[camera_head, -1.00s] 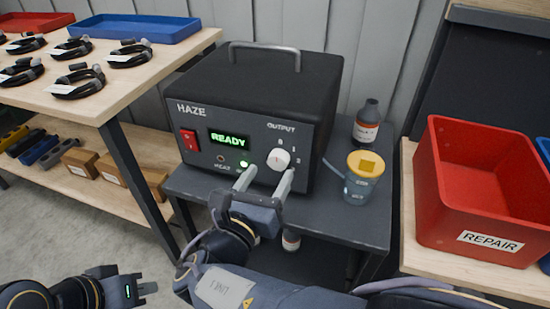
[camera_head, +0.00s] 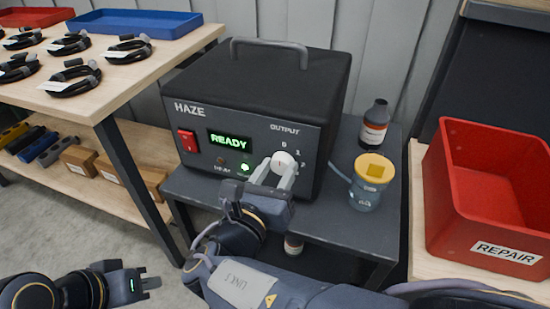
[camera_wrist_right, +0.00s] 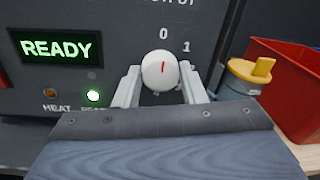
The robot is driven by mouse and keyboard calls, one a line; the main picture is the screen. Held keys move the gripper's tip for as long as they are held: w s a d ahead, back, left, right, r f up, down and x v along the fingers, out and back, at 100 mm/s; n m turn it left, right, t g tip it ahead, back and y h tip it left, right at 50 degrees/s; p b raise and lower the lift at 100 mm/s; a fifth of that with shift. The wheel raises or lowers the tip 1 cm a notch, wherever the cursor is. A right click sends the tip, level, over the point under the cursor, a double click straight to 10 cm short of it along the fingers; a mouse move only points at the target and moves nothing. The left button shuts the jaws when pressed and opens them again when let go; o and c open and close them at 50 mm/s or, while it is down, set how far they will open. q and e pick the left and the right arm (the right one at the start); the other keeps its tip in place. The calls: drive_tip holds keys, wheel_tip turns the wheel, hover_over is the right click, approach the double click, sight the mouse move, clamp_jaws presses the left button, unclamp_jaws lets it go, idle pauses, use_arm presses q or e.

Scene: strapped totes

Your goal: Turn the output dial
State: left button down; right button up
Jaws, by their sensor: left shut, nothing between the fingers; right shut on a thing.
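The black haze machine (camera_head: 255,95) stands on a dark side table, its display reading READY (camera_head: 230,141) in green. The white output dial (camera_head: 285,161) is at the right of its front panel, below the marks 0, 1 and 2. In the right wrist view, the dial (camera_wrist_right: 160,70) has a red pointer line that is nearly upright, towards the 0. My right gripper (camera_head: 275,176) has its two fingers on either side of the dial, shut on it; its fingers also show in the wrist view (camera_wrist_right: 162,88). My left gripper (camera_head: 150,283) is shut and empty at the lower left, away from the machine.
A blue-grey container with a yellow cap (camera_head: 366,186) and a dark bottle (camera_head: 374,125) stand right of the machine. A red REPAIR tote (camera_head: 490,200) is at the far right. A wooden bench (camera_head: 120,85) with coiled cables is at the left.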

drive_tip(key=shift+m, duration=0.3)
drive_tip(key=shift+r+m+p, duration=0.1)
drive_tip(key=shift+m+p, duration=0.55)
drive_tip(key=shift+m, duration=1.95)
drive_tip(key=m, duration=0.2)
drive_tip(key=shift+d+m, duration=0.1)
drive_tip(key=shift+m, duration=0.2)
drive_tip(key=m+b, duration=0.2)
drive_tip(key=m, duration=0.2)
drive_tip(key=shift+f+y+b, duration=0.25)
drive_tip(key=shift+y+b, duration=0.15)
drive_tip(key=shift+r+m+b, duration=0.1)
drive_tip(key=shift+m+b, duration=1.7)
drive_tip(key=shift+m, duration=0.5)
drive_tip(key=shift+r, duration=0.1)
